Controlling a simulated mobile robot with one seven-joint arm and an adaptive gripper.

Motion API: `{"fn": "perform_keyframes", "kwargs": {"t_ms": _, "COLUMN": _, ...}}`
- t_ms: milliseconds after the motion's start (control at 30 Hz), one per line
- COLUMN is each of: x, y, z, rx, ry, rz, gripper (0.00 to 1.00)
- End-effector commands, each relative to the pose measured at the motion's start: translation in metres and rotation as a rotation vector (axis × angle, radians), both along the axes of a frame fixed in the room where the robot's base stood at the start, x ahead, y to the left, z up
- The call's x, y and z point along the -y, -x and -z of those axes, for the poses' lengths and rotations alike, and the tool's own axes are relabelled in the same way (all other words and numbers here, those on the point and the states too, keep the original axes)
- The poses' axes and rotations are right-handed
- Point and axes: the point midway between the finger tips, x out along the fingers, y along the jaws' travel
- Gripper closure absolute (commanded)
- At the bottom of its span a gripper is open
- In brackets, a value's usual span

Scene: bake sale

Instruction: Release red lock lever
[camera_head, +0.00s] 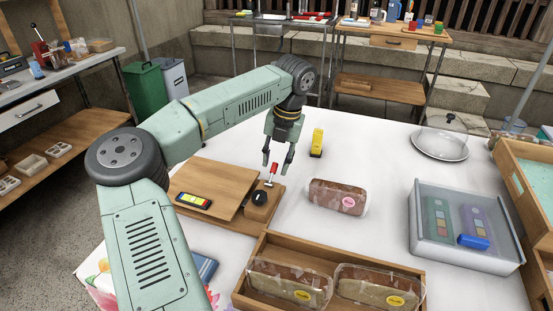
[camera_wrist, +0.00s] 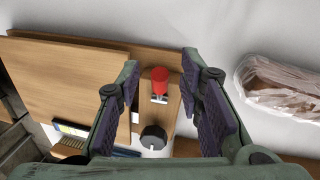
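The red lock lever (camera_head: 273,168) stands at the right end of a wooden board device (camera_head: 215,187), beside a black knob (camera_head: 259,197). In the wrist view the red lever (camera_wrist: 160,78) sits on a small metal bracket between my fingers, with the black knob (camera_wrist: 153,137) below it. My gripper (camera_head: 278,163) points down over the lever. In the wrist view my gripper (camera_wrist: 166,85) is open, with a clear gap on both sides of the lever. I cannot tell from these views how far the fingertips are above the board.
A wrapped loaf (camera_head: 337,196) lies right of the board. A yellow object (camera_head: 317,142) stands behind it. A wooden tray (camera_head: 262,286) with wrapped loaves is in front. A grey bin (camera_head: 463,259) and a covered plate (camera_head: 440,152) are at right. White table between is clear.

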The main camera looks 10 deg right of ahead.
Motion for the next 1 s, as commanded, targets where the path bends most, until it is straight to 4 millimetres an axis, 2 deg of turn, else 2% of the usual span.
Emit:
{"fn": "perform_keyframes", "kwargs": {"t_ms": 67, "x": 0.0, "y": 0.0, "z": -0.0001, "rx": 0.0, "ry": 0.0, "rz": 0.0, "gripper": 0.7}}
{"fn": "perform_keyframes", "kwargs": {"t_ms": 533, "x": 0.0001, "y": 0.0001, "z": -0.0004, "rx": 0.0, "ry": 0.0, "rz": 0.001, "gripper": 1.0}}
{"fn": "perform_keyframes", "kwargs": {"t_ms": 1000, "x": -0.0013, "y": 0.0011, "z": 0.0011, "rx": 0.026, "ry": 0.016, "rz": 0.002, "gripper": 1.0}}
